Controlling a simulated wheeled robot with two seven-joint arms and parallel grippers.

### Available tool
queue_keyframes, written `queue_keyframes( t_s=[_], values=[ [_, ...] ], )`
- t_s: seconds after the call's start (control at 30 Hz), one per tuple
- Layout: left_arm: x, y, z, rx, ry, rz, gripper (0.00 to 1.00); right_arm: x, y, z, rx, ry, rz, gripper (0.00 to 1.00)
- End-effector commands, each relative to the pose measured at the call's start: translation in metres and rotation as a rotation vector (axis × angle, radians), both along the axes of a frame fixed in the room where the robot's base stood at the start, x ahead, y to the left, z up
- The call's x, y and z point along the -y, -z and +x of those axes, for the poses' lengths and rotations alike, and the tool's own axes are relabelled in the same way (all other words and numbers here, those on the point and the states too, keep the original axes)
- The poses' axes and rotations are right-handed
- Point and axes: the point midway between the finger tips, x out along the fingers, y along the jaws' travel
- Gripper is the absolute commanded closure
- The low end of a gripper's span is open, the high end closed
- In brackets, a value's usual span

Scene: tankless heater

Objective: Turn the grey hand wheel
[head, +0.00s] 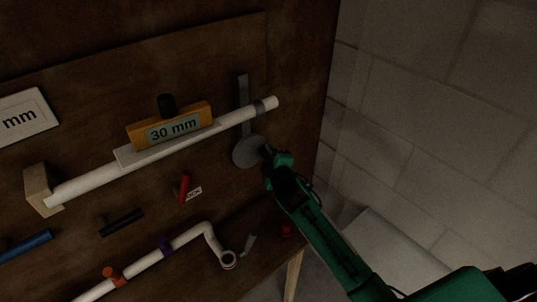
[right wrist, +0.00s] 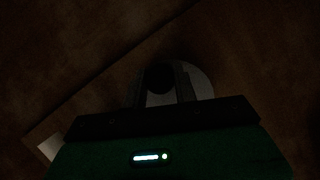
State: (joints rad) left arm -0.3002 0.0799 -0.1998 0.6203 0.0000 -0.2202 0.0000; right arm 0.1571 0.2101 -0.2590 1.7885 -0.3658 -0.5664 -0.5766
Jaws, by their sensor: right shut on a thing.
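The grey hand wheel (head: 246,151) is a round disc on the dark wooden panel, below the right end of a white pipe. In the right wrist view the wheel (right wrist: 203,82) shows as a pale disc behind my fingers. My right gripper (head: 266,153) is at the wheel's right side. In the right wrist view its two fingers (right wrist: 159,85) stand on either side of a dark round part on the wheel, closed on it. The scene is dark, so the exact contact is hard to see. My left gripper is not in view.
The white pipe (head: 88,182) carries an orange gauge reading 30 mm (head: 170,126). A grey upright bar (head: 242,94) stands above the wheel. Below are a red handle (head: 184,186), a black bar (head: 121,223) and a bent white pipe (head: 188,238). A pale block wall (head: 430,130) is at the right.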

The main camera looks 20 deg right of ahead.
Motion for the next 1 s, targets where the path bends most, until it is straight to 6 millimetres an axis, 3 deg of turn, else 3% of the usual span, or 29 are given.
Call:
queue_keyframes(
  t_s=[0.2, 0.23, 0.33, 0.73, 1.0],
  values=[
    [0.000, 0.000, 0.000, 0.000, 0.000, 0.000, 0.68, 0.000, 0.001, 0.000, 0.000, 0.001, -0.001, 0.94],
    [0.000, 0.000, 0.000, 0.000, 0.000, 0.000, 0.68, 0.000, 0.001, 0.000, 0.000, 0.001, -0.001, 0.68],
    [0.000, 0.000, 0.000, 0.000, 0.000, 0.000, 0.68, 0.000, 0.001, 0.000, 0.000, 0.001, -0.001, 0.50],
    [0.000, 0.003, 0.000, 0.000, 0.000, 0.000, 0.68, 0.000, 0.001, -0.006, 0.000, 0.000, -0.002, 0.50],
    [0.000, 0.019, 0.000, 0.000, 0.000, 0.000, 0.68, -0.001, -0.003, -0.048, 0.000, -0.001, -0.001, 0.50]
  ],
)
